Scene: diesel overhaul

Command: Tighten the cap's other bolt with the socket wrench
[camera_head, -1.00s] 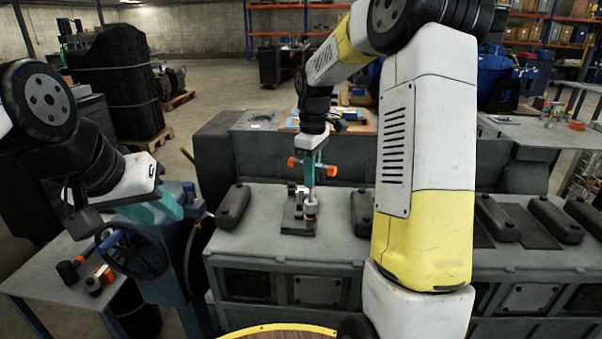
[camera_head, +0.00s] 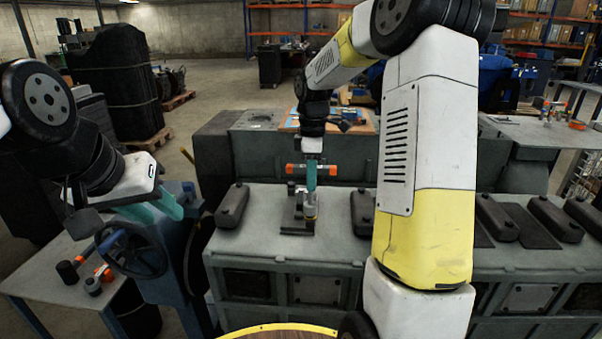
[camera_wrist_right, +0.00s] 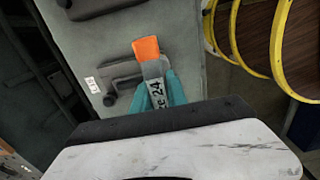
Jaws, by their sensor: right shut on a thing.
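My right gripper (camera_head: 311,186) points down over the engine top and is shut on the socket wrench (camera_head: 319,170), a bar with orange ends. In the right wrist view, the wrench's grey shank marked "24" (camera_wrist_right: 158,92) and one orange end show between the teal fingers. The wrench's lower end stands over a small dark fixture with the cap (camera_head: 297,207) on the engine top. A brassy round piece (camera_head: 310,212) shows below the gripper. The bolts are too small or hidden to make out. My left gripper (camera_head: 164,212) appears open and empty, beside the blue stand.
Dark rounded covers (camera_head: 232,206) lie on the engine top (camera_head: 260,238) on both sides of the fixture. A blue stand with a handwheel (camera_head: 136,252) is at the left. A side table (camera_head: 50,272) holds a hammer and an orange-and-black tool.

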